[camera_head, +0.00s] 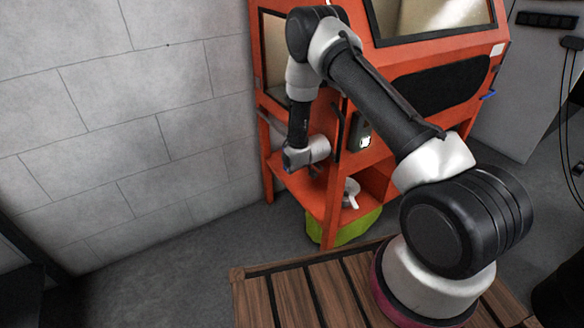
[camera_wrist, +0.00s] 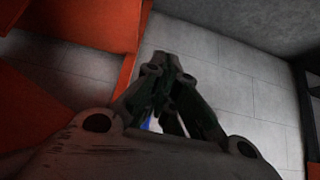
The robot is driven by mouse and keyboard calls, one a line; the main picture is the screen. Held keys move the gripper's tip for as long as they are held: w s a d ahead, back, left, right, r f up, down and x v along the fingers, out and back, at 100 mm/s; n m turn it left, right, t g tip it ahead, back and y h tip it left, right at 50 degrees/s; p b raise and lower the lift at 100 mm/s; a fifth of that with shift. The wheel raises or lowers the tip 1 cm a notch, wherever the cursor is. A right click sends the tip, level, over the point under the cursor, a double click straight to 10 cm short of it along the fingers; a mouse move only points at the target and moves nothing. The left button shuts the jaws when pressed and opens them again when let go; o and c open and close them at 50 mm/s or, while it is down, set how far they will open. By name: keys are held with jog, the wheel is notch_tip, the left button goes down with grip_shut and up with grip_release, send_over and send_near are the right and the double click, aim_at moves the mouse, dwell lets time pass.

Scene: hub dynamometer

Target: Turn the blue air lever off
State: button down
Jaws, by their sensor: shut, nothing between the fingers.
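My gripper (camera_wrist: 163,62) is shut and empty in the wrist view, its dark fingers drawn together. A small blue patch (camera_wrist: 149,122) shows in the gap between the finger links; I cannot tell whether it is the blue air lever. In the head view my arm reaches to the left front corner of the orange cabinet, and the fingers are not clear there. A small blue handle-like piece (camera_head: 488,95) sticks out at the cabinet's right side; I cannot tell whether it is the lever. No contact between gripper and lever can be made out.
The orange cabinet (camera_head: 376,187) has windows and an open lower shelf with a pale metal part (camera_head: 351,192). A green bin (camera_head: 358,228) stands beneath. A grey block wall (camera_head: 130,120) is at left, with clear floor (camera_head: 190,255) before it.

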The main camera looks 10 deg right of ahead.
jog(key=shift+w+a+f, duration=0.15)
jog(key=shift+w, duration=0.2)
jog(key=shift+w+a, duration=0.1)
jog(key=shift+w, duration=0.25)
notch_tip(320, 180, up, 10)
jog(key=shift+s+f, duration=0.15)
jog(key=shift+s, duration=0.2)
dwell(0.3)
jog(key=shift+s, duration=0.1)
